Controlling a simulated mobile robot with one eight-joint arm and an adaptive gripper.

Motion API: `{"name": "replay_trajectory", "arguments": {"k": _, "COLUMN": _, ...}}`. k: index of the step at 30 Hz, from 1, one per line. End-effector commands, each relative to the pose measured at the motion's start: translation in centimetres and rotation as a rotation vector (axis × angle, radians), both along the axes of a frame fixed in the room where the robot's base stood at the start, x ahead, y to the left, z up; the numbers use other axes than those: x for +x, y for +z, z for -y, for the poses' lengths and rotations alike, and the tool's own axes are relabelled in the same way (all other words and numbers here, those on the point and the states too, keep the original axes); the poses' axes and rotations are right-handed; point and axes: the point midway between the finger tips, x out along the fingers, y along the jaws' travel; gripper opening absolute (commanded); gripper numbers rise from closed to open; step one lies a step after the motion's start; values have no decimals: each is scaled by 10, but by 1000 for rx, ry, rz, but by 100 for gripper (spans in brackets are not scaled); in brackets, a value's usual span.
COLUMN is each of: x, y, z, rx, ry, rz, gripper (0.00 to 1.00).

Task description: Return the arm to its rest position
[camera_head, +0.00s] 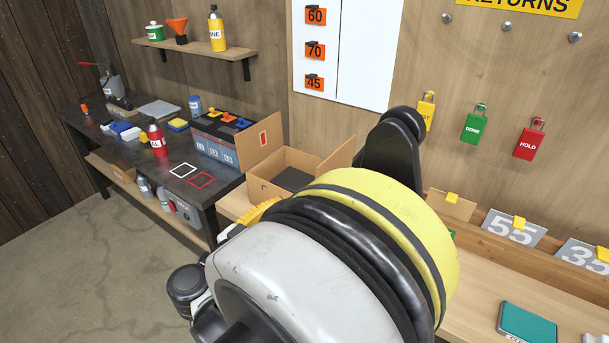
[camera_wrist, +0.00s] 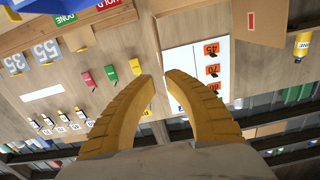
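In the wrist view my gripper (camera_wrist: 160,79) shows two ridged yellow fingers. Their tips are apart with a narrow gap, and nothing is held between them. The tips appear in front of the wooden wall beside the white board (camera_wrist: 184,62), and no contact shows. In the head view my large grey, black and yellow arm link fills the lower middle. It hides most of the gripper; only a ridged yellow part (camera_head: 256,213) shows at its left edge, near the open cardboard box (camera_head: 262,192).
Yellow, green (camera_head: 475,125) and red locks (camera_head: 529,140) hang on the wall. A teal case (camera_head: 527,323) lies on the right bench. Open floor (camera_head: 75,270) is at the lower left.

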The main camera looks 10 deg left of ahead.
Motion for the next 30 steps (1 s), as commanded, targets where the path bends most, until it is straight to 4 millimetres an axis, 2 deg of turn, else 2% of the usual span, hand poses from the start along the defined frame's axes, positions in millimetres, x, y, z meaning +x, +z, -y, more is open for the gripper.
{"name": "replay_trajectory", "arguments": {"k": 2, "x": 1, "y": 0, "z": 2, "rx": -2, "ry": -2, "rz": -4, "gripper": 14}}
{"name": "replay_trajectory", "arguments": {"k": 5, "x": 10, "y": 4, "z": 17, "rx": -17, "ry": -18, "rz": -52, "gripper": 14}}
{"name": "replay_trajectory", "arguments": {"k": 8, "x": 26, "y": 10, "z": 57, "rx": -53, "ry": -48, "rz": -176, "gripper": 14}}
{"name": "replay_trajectory", "arguments": {"k": 11, "x": 37, "y": 15, "z": 116, "rx": -89, "ry": -72, "rz": -362, "gripper": 14}}
{"name": "replay_trajectory", "arguments": {"k": 12, "x": 38, "y": 16, "z": 140, "rx": -99, "ry": -73, "rz": -440, "gripper": 14}}
{"name": "replay_trajectory", "arguments": {"k": 14, "x": 35, "y": 17, "z": 176, "rx": -105, "ry": -66, "rz": -549, "gripper": 14}}
{"name": "replay_trajectory", "arguments": {"k": 15, "x": 29, "y": 17, "z": 199, "rx": -104, "ry": -56, "rz": -618, "gripper": 14}}
{"name": "replay_trajectory", "arguments": {"k": 18, "x": 8, "y": 16, "z": 249, "rx": -87, "ry": -12, "rz": -770, "gripper": 14}}
{"name": "replay_trajectory", "arguments": {"k": 21, "x": -21, "y": 13, "z": 289, "rx": -53, "ry": 53, "rz": -886, "gripper": 14}}
{"name": "replay_trajectory", "arguments": {"k": 25, "x": -67, "y": 9, "z": 326, "rx": 7, "ry": 157, "rz": -979, "gripper": 14}}
{"name": "replay_trajectory", "arguments": {"k": 30, "x": -118, "y": 4, "z": 347, "rx": 85, "ry": 289, "rz": -999, "gripper": 14}}
